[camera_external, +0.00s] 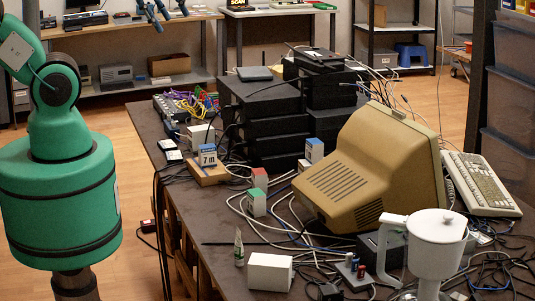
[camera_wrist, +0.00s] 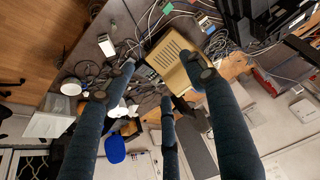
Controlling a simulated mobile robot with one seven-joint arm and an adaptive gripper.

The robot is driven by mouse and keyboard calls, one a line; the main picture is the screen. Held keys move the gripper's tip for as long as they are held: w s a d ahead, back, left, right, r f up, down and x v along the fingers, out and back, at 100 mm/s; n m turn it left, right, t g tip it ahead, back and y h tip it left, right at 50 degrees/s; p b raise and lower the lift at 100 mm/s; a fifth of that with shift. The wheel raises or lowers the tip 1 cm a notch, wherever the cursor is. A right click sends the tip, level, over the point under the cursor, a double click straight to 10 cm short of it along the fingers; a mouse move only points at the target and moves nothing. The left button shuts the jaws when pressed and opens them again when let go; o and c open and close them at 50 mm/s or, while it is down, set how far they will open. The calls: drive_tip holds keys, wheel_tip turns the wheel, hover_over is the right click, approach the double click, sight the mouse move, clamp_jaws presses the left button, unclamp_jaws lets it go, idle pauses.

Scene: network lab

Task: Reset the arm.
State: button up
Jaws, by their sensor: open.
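My green arm (camera_external: 60,195) stands at the left of the external view, beside the table. Its upper links run out of the top left of the picture. My gripper (camera_wrist: 160,73) shows in the wrist view with three long dark blue fingers spread wide apart, nothing between them. Blue-grey fingertips (camera_external: 160,10) hang in at the top edge of the external view, above and clear of the cluttered table (camera_external: 148,125). The palm and wrist are hidden in both views.
A beige monitor (camera_external: 375,170), stacked black boxes (camera_external: 265,120), a keyboard (camera_external: 480,183), a white jug-like device (camera_external: 437,245), a white box (camera_external: 269,272) and loose cables crowd the table. Shelves (camera_external: 140,85) stand behind, drawers (camera_external: 508,100) at right. The wooden floor (camera_external: 135,265) around my arm is mostly clear.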

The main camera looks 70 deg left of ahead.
wheel_tip(320, 180, down, 8)
drive_tip(key=b, duration=0.7)
drive_tip(key=shift+r, duration=0.15)
